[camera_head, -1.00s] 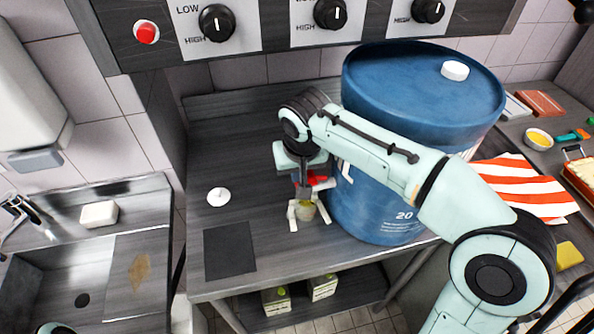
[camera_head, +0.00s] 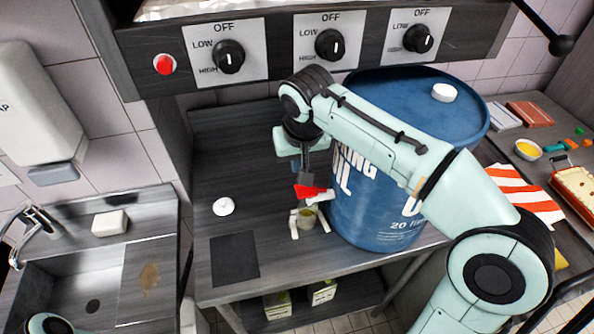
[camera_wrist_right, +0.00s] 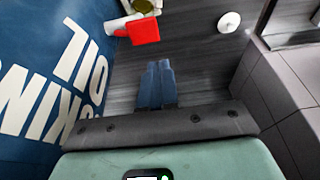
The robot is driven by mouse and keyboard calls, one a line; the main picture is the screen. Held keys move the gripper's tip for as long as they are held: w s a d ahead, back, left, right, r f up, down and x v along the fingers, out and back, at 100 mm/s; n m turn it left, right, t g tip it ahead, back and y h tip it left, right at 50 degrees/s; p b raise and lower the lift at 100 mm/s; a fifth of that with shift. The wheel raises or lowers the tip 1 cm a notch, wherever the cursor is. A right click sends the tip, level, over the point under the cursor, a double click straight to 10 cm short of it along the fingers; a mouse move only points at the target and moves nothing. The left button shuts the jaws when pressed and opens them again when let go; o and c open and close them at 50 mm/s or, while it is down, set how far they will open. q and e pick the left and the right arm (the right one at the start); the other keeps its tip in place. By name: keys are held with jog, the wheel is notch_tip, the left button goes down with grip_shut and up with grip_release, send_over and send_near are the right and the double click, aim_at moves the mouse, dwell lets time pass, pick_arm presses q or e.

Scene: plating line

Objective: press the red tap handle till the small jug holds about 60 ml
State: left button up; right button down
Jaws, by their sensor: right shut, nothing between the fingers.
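The red tap handle (camera_head: 309,192) is on a white tap (camera_head: 323,197) low on the front of the blue oil drum (camera_head: 375,212). The small jug (camera_head: 307,218) stands under the tap beside pale leg-like parts; yellowish oil shows inside, but I cannot read the amount. My right gripper (camera_head: 314,177) is shut and empty just above the handle. In the right wrist view its fingers (camera_wrist_right: 160,68) are closed together, with the red handle (camera_wrist_right: 145,30) ahead, apart from them. The jug (camera_wrist_right: 143,6) is partly cut off there. My left gripper is not in view.
A white round object (camera_head: 223,206) and a dark square mat (camera_head: 234,257) lie on the counter left of the jug. A knob panel (camera_head: 280,50) overhangs the back. A sink (camera_head: 65,290) is at left; a striped cloth (camera_head: 525,195) is right of the drum.

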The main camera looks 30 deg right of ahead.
jog(key=v, duration=0.5)
jog(key=shift+s+d+r+p, duration=0.15)
jog(key=shift+s+r+p, duration=0.15)
jog(key=shift+r+p, duration=0.05)
jog(key=shift+s, duration=0.1)
